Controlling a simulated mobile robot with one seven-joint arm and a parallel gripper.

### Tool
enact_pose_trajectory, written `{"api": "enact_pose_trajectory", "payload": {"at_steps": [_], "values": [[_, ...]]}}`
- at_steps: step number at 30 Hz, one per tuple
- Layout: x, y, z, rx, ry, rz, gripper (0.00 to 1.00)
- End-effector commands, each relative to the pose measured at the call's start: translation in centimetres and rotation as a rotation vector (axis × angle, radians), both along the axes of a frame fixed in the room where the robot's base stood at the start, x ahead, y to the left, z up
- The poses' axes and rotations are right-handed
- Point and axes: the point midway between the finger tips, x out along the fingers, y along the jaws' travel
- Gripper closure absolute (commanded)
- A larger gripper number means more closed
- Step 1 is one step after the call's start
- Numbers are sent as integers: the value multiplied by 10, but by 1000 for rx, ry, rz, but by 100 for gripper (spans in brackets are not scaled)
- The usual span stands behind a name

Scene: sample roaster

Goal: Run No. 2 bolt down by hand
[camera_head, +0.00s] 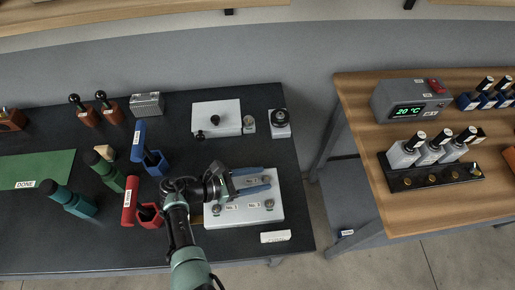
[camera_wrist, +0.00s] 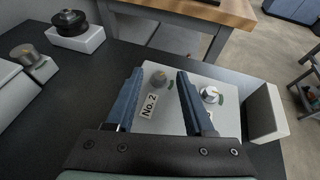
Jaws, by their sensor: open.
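A pale plate (camera_head: 275,215) lies on the dark bench, with round-headed bolts and label tags on it. In the wrist view, the No. 2 tag (camera_wrist: 150,105) sits just below a grey bolt (camera_wrist: 158,80). My gripper (camera_wrist: 157,71) is open, with its blue fingers on either side of that bolt in the picture; whether they touch it I cannot tell. Another bolt (camera_wrist: 210,95) beside a green mark lies right of the right finger. In the head view, my gripper (camera_head: 268,178) is over the plate's far part, and two bolts (camera_head: 269,203) (camera_head: 216,209) show nearer.
A white block (camera_head: 276,236) stands near the plate's front right. Red (camera_head: 130,200) and blue (camera_head: 139,140) tools are left of my arm. A pale plate with a black knob (camera_head: 216,106) lies behind. A wooden table (camera_head: 350,100) stands across a gap at right.

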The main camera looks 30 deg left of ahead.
Motion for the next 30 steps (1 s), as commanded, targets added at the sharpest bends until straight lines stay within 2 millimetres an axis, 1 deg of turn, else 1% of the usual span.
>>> {"api": "enact_pose_trajectory", "payload": {"at_steps": [5,12,18,24,30], "values": [[0,0,20,2,-1,0,47],[0,0,60,3,-2,-2,47],[0,0,86,2,0,-2,47],[0,-1,97,0,1,-1,47],[0,-1,98,0,0,-1,47]]}}
